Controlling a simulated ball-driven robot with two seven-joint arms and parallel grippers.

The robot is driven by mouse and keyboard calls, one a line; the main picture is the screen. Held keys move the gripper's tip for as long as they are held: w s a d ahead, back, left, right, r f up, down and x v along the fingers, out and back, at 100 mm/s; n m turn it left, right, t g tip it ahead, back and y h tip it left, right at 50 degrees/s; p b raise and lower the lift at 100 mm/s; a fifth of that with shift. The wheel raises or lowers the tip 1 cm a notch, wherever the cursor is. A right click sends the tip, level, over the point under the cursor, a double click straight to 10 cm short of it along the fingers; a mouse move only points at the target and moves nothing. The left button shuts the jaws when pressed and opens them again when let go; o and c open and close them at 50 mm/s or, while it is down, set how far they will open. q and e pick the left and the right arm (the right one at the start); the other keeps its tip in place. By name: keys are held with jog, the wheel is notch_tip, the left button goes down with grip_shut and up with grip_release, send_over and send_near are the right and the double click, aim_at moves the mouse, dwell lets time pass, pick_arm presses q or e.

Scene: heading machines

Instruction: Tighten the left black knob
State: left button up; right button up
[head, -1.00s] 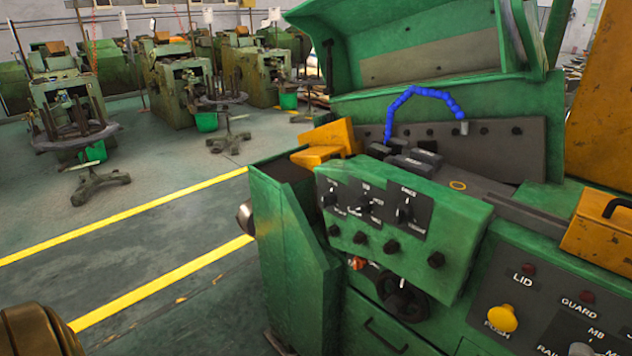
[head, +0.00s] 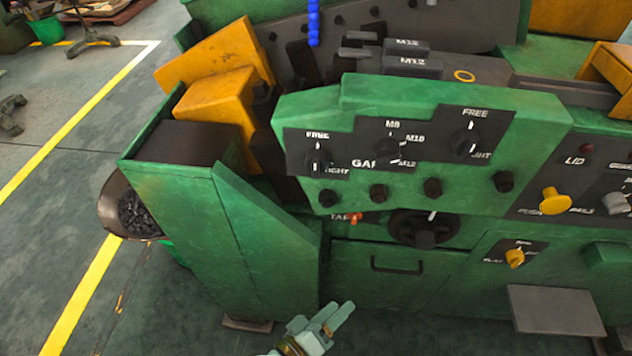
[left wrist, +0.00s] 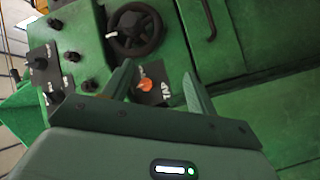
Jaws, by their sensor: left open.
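The left black knob (head: 318,161) sits at the left end of the control panel on the green machine. Its white mark points up toward the word FREE, with a TIGHT label at lower right. In the left wrist view the knob (left wrist: 56,97) appears at the left, outside my fingers. My left gripper (head: 328,318) is low in front of the machine, below the panel and apart from it. Its two fingers also show in the left wrist view (left wrist: 160,88), open and empty, with an orange TAP lever (left wrist: 147,85) seen between them. My right gripper is out of view.
A middle knob (head: 388,150) and a right knob (head: 466,140) share the panel, with several dark bolts below. A black handwheel (head: 424,229) and a drawer handle (head: 397,265) are lower. A bowl of dark parts (head: 137,215) hangs at left.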

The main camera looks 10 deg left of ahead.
pick_arm(q)
notch_tip(320, 180, up, 20)
jog(key=s+a+r+n+t+y, duration=0.15)
jog(key=n+t+y, duration=0.65)
jog(key=n, duration=1.8)
jog(key=n+t+y+p, duration=0.1)
jog(key=n+y+p, duration=0.15)
jog(key=n, duration=0.55)
send_near(315, 176)
jog(key=shift+y, duration=0.25)
jog(key=b+x, duration=0.1)
jog(key=x, duration=0.9)
jog(key=shift+d, duration=0.15)
jog(key=c, duration=1)
